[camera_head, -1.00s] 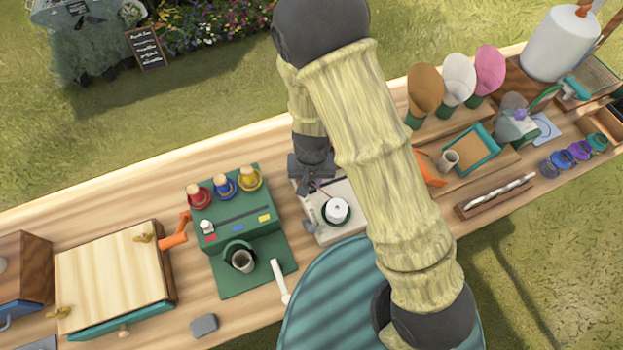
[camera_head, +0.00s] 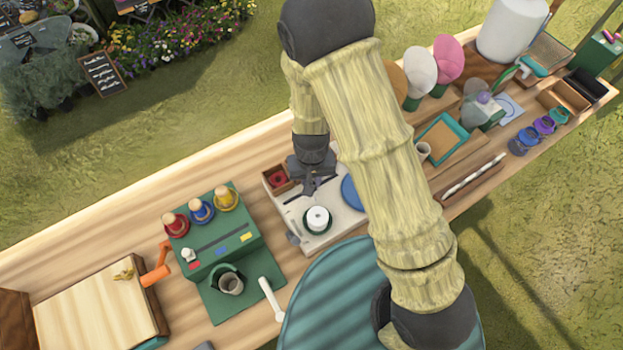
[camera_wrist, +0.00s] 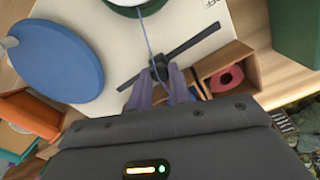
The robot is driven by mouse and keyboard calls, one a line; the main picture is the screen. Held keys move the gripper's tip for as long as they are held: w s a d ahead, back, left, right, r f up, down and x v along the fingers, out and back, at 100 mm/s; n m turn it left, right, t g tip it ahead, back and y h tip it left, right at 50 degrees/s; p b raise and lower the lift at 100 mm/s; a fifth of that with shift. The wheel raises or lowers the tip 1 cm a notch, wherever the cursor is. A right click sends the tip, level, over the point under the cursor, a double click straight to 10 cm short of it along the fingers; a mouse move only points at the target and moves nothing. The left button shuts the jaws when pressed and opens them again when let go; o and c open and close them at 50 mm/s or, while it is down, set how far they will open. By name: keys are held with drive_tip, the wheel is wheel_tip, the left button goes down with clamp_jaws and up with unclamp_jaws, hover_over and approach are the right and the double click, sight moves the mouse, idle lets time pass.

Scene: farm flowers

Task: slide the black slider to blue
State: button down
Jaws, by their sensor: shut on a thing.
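A green box (camera_head: 209,256) stands at the left, with a black slot (camera_head: 222,235) across its top and red, blue (camera_head: 221,251) and yellow labels in front of it. A small pale knob (camera_head: 188,255) sits at the slot's left end; no separate black slider can be made out in the slot. My gripper (camera_wrist: 156,82) is to the right of this box, over a white board (camera_head: 343,213). Its fingers are closed at a thin strand running from the spool (camera_head: 317,220). A black bar with a hub (camera_wrist: 160,68) lies at the fingertips; its contact with them is unclear.
Red, blue and yellow bulb-topped pieces (camera_head: 201,208) stand behind the slot. A wooden holder (camera_wrist: 227,78) with a red ring and a blue disc (camera_wrist: 55,67) flank my gripper. An orange crank (camera_head: 157,270) is left of the box.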

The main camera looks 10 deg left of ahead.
sight(313, 183)
drive_tip(key=shift+w+d, duration=0.1)
drive_tip(key=c, duration=1.3)
unclamp_jaws()
drive_tip(key=shift+r, duration=0.15)
wheel_tip(313, 183, up, 17)
drive_tip(key=shift+r, duration=0.1)
drive_tip(key=d+r+m+t, duration=0.1)
drive_tip(key=d, duration=0.6)
drive_tip(key=s+d+r+m, duration=0.1)
drive_tip(key=d, duration=0.6)
drive_tip(key=s+d+r+m+t, duration=0.1)
drive_tip(key=d, duration=0.7)
drive_tip(key=shift+s+r+m+t, duration=0.1)
drive_tip(key=shift+r+m+t, duration=0.2)
drive_tip(key=shift+r, duration=0.05)
